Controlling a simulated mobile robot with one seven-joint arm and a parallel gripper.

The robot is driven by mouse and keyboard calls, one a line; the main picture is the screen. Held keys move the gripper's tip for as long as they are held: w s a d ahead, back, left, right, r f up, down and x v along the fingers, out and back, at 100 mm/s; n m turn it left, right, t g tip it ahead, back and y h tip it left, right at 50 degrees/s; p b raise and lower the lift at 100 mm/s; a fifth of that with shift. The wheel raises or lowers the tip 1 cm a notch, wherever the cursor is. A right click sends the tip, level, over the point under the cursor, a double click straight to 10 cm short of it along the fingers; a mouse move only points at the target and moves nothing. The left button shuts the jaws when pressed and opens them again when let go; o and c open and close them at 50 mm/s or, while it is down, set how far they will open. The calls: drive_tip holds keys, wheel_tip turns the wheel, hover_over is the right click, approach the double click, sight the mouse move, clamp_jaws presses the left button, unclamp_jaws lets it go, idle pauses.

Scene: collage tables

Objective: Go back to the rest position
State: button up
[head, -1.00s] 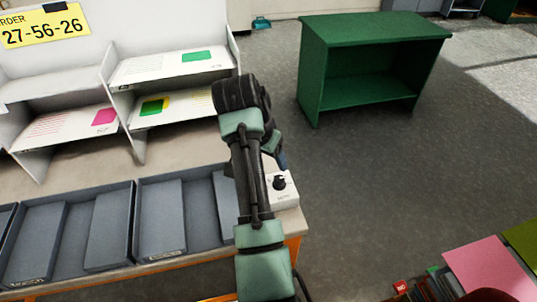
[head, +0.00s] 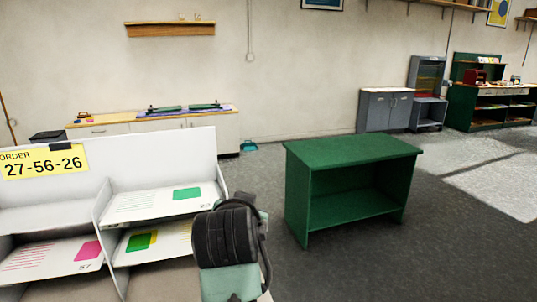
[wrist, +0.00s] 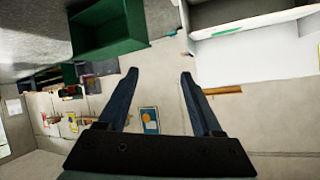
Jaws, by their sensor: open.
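My gripper (wrist: 158,75) shows in the wrist view with its two dark fingers spread apart and nothing between them. The wrist view is turned over, with the green shelf unit at the upper left and the room's wall behind the fingers. In the head view my arm rises at the bottom centre, in front of the right end of the white sorting rack (head: 160,150). The gripper's fingers cannot be made out in the head view.
A green shelf unit (head: 350,155) stands empty on the floor to the right of my arm. The rack holds cards with coloured patches under a yellow order sign (head: 45,162). A grey cabinet (head: 385,110) and a desk stand far right. Open floor lies around the green unit.

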drive_tip(key=s+d+r+n+t+y+p, duration=0.1)
drive_tip(key=s+r+t, duration=0.25)
drive_tip(key=r, duration=0.65)
drive_tip(key=s+d+r+n+t+p, duration=0.1)
drive_tip(key=s+r+t, duration=0.25)
drive_tip(key=r, duration=0.65)
drive_tip(key=s+d+r+n+t+h+p, duration=0.1)
drive_tip(key=s+r+t, duration=0.6)
drive_tip(key=s+r, duration=0.9)
drive_tip(key=shift+s+d+r+t+p, duration=0.15)
drive_tip(key=shift+s+d+t+p, duration=0.3)
drive_tip(key=shift+d, duration=0.25)
